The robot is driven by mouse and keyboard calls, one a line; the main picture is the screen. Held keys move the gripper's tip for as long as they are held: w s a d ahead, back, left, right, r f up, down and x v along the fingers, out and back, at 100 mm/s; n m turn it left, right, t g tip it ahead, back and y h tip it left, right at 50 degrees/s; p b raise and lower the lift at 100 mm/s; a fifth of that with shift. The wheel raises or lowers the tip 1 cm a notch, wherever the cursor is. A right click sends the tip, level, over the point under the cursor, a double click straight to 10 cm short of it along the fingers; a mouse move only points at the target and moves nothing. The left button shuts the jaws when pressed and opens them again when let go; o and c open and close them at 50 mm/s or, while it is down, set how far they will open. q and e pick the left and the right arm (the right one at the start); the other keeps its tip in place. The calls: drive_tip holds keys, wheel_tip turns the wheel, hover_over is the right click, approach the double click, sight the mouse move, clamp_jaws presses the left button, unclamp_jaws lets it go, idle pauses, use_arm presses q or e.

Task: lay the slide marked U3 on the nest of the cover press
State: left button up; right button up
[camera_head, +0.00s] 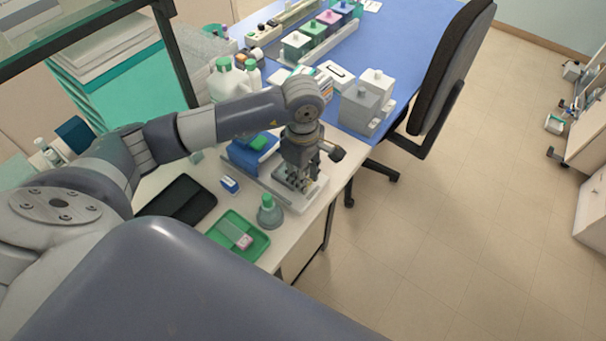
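My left arm reaches in from the left, and its gripper (295,178) points down over a small pale device (308,197) near the table's right edge, probably the cover press. A dark knob (338,154) shows just right of the gripper. The fingers hide most of the device's top, so its nest cannot be made out. Whether the fingers hold a slide is too small to tell. No slide marked U3 can be read. A green tray (262,250) at the table's front holds a small white and pink piece (243,242). My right gripper is out of view.
A green-topped flask (269,213) stands at the green tray's right edge. A black tray (172,203), a small blue and white box (230,185) and a blue box (246,158) lie nearby. White bottles (228,82), grey blocks (366,105) and a chair (452,70) stand behind.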

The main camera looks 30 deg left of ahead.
use_arm(q)
drive_tip(key=o, duration=1.2)
drive_tip(key=shift+s+d+f, duration=0.1)
drive_tip(key=shift+s+f, duration=0.25)
drive_tip(key=shift+f, duration=0.2)
drive_tip(key=shift+c, duration=0.2)
drive_tip(key=shift+w, duration=0.2)
drive_tip(key=shift+r, duration=0.1)
drive_tip(key=shift+w+r, duration=0.1)
drive_tip(key=shift+r, duration=0.2)
wheel_tip(320, 180, up, 12)
drive_tip(key=shift+f, duration=0.2)
